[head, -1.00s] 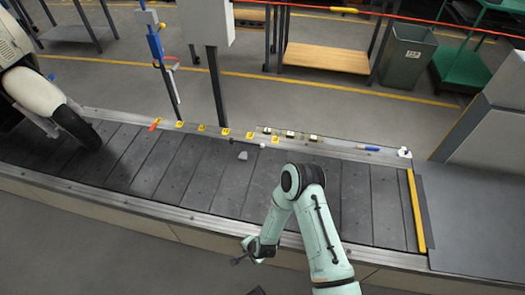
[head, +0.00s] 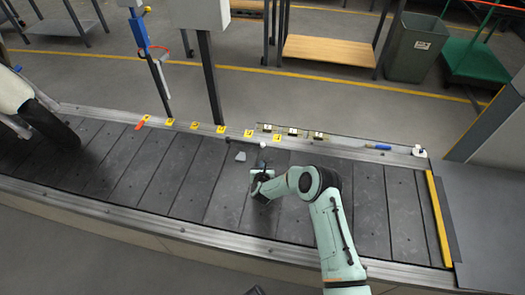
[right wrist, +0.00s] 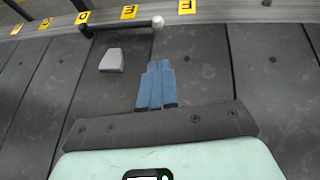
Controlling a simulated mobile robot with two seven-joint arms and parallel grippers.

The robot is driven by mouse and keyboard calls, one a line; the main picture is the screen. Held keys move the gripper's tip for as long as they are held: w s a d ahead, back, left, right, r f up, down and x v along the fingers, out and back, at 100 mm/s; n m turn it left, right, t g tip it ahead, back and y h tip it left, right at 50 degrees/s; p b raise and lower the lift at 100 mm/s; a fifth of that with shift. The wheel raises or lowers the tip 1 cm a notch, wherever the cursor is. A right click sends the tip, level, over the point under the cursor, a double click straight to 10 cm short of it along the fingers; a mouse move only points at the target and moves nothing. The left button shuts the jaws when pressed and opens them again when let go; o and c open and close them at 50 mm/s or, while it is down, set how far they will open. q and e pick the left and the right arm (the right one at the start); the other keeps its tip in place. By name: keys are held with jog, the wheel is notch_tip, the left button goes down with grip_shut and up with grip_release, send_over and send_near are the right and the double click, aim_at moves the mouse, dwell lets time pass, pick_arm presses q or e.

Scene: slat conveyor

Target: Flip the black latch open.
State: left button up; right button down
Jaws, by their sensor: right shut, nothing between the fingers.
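A thin black bar with a white knob at one end, which looks like the black latch (right wrist: 120,25), lies along the conveyor's far rail in the right wrist view. In the head view its white knob (head: 263,144) shows beyond my right gripper (head: 259,174). The bar lies roughly along the rail. My right gripper also shows in the right wrist view (right wrist: 158,66), with its blue fingers together and empty. It is over the slats, on the near side of the bar and apart from it. My left gripper is not in view.
A small grey block (right wrist: 112,60) lies on the slats near the bar. Yellow letter tags (head: 195,125) and several small fittings (head: 292,132) line the far rail. A blue pen-like thing (head: 378,147) lies to the right.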

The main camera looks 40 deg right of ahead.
jog(key=shift+w+d+f, duration=0.2)
jog(key=shift+f, duration=0.05)
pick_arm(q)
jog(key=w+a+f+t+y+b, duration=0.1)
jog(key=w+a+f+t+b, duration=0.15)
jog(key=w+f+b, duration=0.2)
pick_arm(e)
send_near(263, 147)
notch_tip(263, 147, down, 2)
jog(key=shift+a+p, duration=0.15)
jog(key=shift+p, duration=0.25)
jog(key=b+x, duration=0.2)
jog(key=r+b+x, duration=0.1)
jog(key=b+x, duration=0.1)
jog(key=x, duration=0.1)
jog(key=shift+w+d, duration=0.3)
jog(key=shift+w, duration=0.05)
jog(key=shift+w+d, duration=0.15)
jog(key=shift+w, duration=0.05)
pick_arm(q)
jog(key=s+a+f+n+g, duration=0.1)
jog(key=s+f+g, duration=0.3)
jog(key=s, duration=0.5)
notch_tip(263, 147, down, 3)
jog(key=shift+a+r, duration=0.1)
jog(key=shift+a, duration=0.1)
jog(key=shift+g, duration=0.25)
pick_arm(e)
jog(key=shift+d, duration=0.1)
